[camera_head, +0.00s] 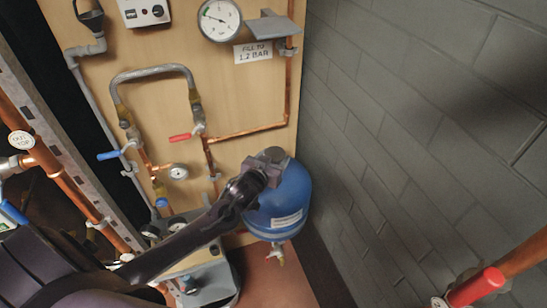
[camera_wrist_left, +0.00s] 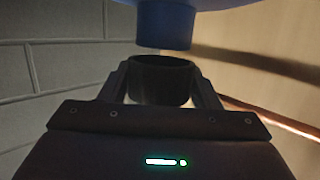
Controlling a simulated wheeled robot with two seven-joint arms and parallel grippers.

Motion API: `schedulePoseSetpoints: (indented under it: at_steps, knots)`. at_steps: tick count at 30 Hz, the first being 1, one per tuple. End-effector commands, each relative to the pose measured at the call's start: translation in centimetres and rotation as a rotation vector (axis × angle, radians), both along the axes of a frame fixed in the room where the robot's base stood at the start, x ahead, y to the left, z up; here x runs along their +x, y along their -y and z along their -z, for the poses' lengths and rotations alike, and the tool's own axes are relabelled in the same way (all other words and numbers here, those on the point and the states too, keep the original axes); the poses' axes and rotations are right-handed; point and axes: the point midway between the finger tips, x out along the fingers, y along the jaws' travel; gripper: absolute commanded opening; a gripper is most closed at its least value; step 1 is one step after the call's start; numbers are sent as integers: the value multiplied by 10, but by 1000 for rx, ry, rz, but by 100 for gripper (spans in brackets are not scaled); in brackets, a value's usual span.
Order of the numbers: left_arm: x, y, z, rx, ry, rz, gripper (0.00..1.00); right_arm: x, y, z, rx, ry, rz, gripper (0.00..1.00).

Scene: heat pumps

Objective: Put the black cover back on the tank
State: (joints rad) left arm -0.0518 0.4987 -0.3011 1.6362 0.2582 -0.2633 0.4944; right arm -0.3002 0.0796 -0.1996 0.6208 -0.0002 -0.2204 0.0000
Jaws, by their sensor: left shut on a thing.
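The blue tank (camera_head: 287,203) with a white label hangs by the wooden board, near the grey wall. My left gripper (camera_head: 270,162) is at the top of the tank in the head view. In the left wrist view the gripper (camera_wrist_left: 161,80) is shut on the black cover (camera_wrist_left: 162,88), a short round cup between its two fingers. The tank's blue round stub (camera_wrist_left: 165,27) shows just above the cover's rim in that view, seemingly in line with a thin gap. In the head view the cover is mostly hidden by the gripper. My right gripper is not in view.
Copper pipes (camera_head: 250,132), a red-handled valve (camera_head: 181,137) and a small gauge (camera_head: 178,172) are left of the tank. A large gauge (camera_head: 219,19) and a shelf (camera_head: 273,25) are above. The brick wall (camera_head: 420,130) stands close on the right.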

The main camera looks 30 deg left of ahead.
Motion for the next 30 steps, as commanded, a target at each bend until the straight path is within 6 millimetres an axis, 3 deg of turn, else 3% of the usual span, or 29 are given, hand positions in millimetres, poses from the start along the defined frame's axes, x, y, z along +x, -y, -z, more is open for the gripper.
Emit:
schedulePoseSetpoints:
  at_steps: [30]
  knots:
    - [0,-1,5,-1,0,-1,24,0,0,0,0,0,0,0]
